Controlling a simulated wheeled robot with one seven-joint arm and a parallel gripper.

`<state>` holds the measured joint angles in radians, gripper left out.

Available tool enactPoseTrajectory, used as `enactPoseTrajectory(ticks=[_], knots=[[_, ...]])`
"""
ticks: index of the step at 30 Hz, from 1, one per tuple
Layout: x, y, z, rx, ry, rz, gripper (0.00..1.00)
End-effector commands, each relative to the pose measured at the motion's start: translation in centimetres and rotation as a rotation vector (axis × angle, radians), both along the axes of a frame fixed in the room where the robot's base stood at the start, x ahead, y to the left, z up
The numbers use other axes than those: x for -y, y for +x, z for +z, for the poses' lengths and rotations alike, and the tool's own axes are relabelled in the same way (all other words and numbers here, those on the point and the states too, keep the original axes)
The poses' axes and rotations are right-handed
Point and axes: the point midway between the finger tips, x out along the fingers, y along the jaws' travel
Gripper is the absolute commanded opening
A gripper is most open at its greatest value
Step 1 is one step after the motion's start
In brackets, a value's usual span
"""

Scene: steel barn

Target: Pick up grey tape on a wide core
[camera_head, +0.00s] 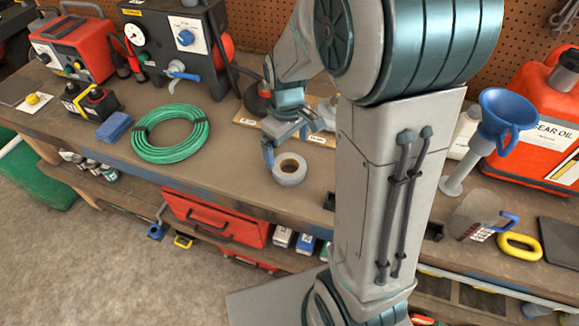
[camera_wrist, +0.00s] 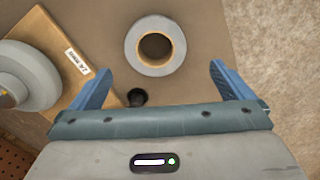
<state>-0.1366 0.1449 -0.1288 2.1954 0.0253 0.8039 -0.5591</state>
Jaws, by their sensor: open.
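The grey tape on a wide core (camera_head: 289,169) lies flat on the workbench (camera_head: 240,165), near its front edge. In the wrist view the tape roll (camera_wrist: 134,44) shows its tan core and open hole, a little beyond the fingertips. My gripper (camera_head: 287,141) is above the bench, close to the tape and slightly behind it in the head view. In the wrist view my gripper (camera_wrist: 160,72) has its blue fingers spread wide with nothing between them. The tape is apart from both fingers.
A wooden board (camera_wrist: 78,88) with a label and a grey round piece (camera_wrist: 25,80) lies beside the left finger. A small black knob (camera_wrist: 137,97) is near the palm. A green hose coil (camera_head: 170,134) and blue cloth (camera_head: 115,127) lie left. A blue funnel (camera_head: 503,112) stands right.

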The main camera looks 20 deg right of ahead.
Motion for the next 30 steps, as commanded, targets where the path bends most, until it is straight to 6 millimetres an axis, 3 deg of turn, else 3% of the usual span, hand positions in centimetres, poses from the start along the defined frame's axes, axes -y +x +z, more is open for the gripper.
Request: enactPoseTrajectory(ticks=[3, 11, 21, 30], knots=[[0.0, 0.0, -1.8, -0.003, -0.001, 0.000, 1.00], [0.1, 0.1, -3.5, -0.002, 0.000, -0.002, 1.00], [0.5, 0.4, -7.5, -0.001, 0.000, -0.001, 1.00], [0.5, 0.4, -8.0, 0.001, 0.000, 0.000, 1.00]])
